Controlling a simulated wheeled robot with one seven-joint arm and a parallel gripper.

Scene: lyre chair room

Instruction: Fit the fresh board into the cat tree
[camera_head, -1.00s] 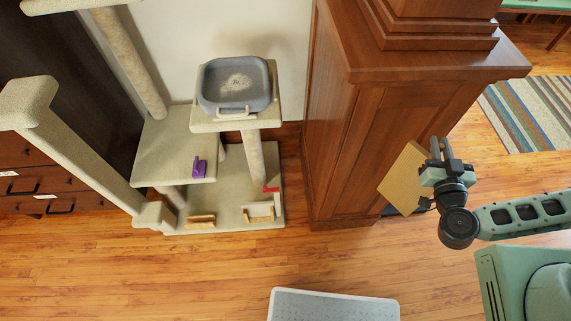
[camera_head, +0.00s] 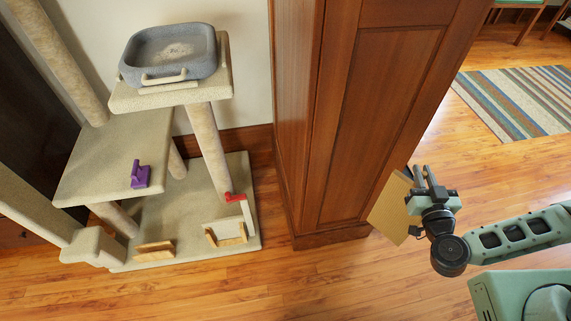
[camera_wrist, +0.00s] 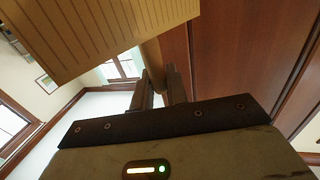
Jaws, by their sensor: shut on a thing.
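The beige carpeted cat tree (camera_head: 110,160) stands at the left in the head view. On its base are two small wooden brackets, a left one (camera_head: 155,251) and a right one (camera_head: 226,236). A red piece (camera_head: 236,197) is by the post above the right bracket, and a purple piece (camera_head: 140,176) stands on the middle shelf. My gripper (camera_head: 424,176) is right of the wooden pillar, shut on a tan board (camera_head: 388,210) held tilted. The board's lined face (camera_wrist: 100,28) fills the upper left of the wrist view. The exact grip is partly hidden.
A large wooden pillar (camera_head: 365,130) stands between the cat tree and my gripper. A grey pet bed (camera_head: 172,55) sits on the tree's top shelf. A striped rug (camera_head: 515,98) lies at the right. The wooden floor (camera_head: 300,285) in front is clear.

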